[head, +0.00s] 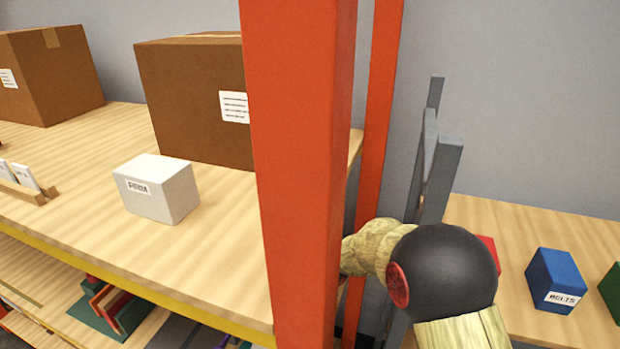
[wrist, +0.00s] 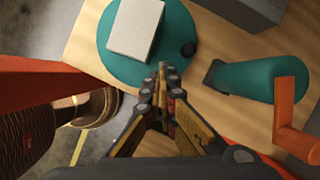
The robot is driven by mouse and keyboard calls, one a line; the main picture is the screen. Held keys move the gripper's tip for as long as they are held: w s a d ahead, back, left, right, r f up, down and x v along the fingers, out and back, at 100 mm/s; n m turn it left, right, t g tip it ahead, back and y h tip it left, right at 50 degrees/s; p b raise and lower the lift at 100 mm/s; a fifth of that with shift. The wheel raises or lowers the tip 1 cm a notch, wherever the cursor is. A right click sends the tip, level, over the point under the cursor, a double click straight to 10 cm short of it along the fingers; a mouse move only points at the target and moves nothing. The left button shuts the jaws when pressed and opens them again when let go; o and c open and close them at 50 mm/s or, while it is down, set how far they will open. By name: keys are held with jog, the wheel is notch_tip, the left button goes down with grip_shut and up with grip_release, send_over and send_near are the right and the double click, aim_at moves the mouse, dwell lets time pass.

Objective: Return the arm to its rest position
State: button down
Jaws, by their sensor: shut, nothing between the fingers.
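My arm (head: 444,272), with a black ball joint and pale wood-like links, shows at the lower right of the head view, in front of the far shelf and beside the orange post. My gripper is not seen in the head view. In the wrist view my gripper (wrist: 166,78) points away from the camera with its fingers together and nothing between them. Its tips appear over or near the edge of a teal round plate (wrist: 118,62); the height gap cannot be told.
A thick orange post (head: 300,170) stands close to my arm. A white box (wrist: 135,27) sits on the teal plate. A teal cylinder (wrist: 245,80) and orange crank (wrist: 290,125) are at right. A blue box (head: 554,276) and cardboard box (head: 185,95) stand on shelves.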

jog(key=s+d+r+n+t+h+b, duration=0.2)
jog(key=s+d+r+n+t+b, duration=0.1)
jog(key=s+d+r+n, duration=0.5)
jog(key=s+d+r+n+t+h+b, duration=0.2)
jog(key=s+d+r+n, duration=0.6)
jog(key=s+d+r, duration=0.5)
jog(key=shift+s+d+r+t+b, duration=0.45)
jog(key=shift+s+r, duration=0.3)
jog(key=shift+s, duration=1.6)
jog(key=shift+a, duration=0.1)
